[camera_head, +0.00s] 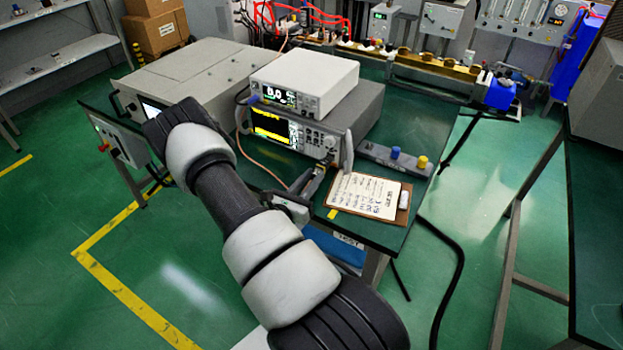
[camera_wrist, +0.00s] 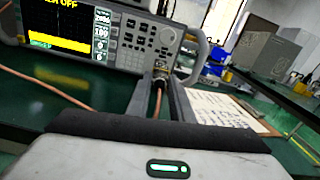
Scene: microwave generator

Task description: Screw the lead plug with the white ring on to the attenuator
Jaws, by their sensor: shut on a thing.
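My gripper (camera_wrist: 161,84) is shut on the lead plug (camera_wrist: 159,88), which sits between its two dark fingers with a copper-coloured lead behind it. A brass-coloured fitting (camera_wrist: 160,73) shows at the fingertips, in front of the lower right of the analyzer's front panel. I cannot tell the attenuator from the plug here, nor whether they touch or are threaded. The white ring is not clearly seen. In the head view my gripper (camera_head: 308,188) is close to the analyzer's (camera_head: 285,132) lower right corner, and the plug is hidden. The lead (camera_head: 262,165) runs down the analyzer's left side to the gripper.
A white meter (camera_head: 304,78) stands on the analyzer. A clipboard (camera_head: 404,205) with a paper sheet and a small white object lies right of my gripper. A grey strip (camera_head: 385,158) with blue and yellow knobs lies behind it. A bench with a grey box stands at the far right.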

